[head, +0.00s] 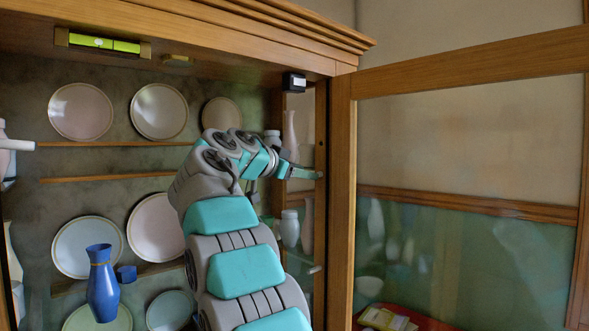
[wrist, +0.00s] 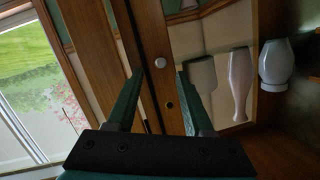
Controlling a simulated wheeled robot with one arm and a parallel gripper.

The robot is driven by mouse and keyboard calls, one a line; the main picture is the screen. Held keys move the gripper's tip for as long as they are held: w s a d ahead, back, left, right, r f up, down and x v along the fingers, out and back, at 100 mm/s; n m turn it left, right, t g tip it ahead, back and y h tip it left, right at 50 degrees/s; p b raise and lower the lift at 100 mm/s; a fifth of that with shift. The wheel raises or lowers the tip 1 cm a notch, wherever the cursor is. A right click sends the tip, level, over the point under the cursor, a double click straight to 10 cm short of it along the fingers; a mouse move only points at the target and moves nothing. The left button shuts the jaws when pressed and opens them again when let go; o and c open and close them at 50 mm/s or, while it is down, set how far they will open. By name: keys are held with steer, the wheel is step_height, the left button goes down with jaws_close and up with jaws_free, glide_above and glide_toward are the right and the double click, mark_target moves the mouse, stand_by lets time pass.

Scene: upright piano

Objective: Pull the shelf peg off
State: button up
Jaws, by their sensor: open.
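A small white round peg (wrist: 160,62) shows end-on against a wooden upright (wrist: 150,35) in the wrist view, roughly between my fingertips. A dark round hole (wrist: 169,105) sits in the wood closer to my palm. My gripper (wrist: 160,73) is open, with a green finger on each side and nothing held. In the head view my gripper (head: 316,174) reaches the cabinet's right inner side, and the peg there is hidden or too small to tell. Another white peg (head: 315,269) sticks out lower on that side. A larger-looking white peg (head: 14,144) shows at the left edge.
The glass door (head: 450,190) stands open at the right. Plates (head: 80,111) line the cabinet back, with a blue vase (head: 102,285) in front. A white vase (wrist: 276,65) stands right of my fingers.

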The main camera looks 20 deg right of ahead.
steer(key=x, duration=0.4)
steer(key=shift+d+p, duration=0.1)
steer(key=shift+p, duration=0.3)
jaws_close()
stand_by(0.5)
stand_by(1.4)
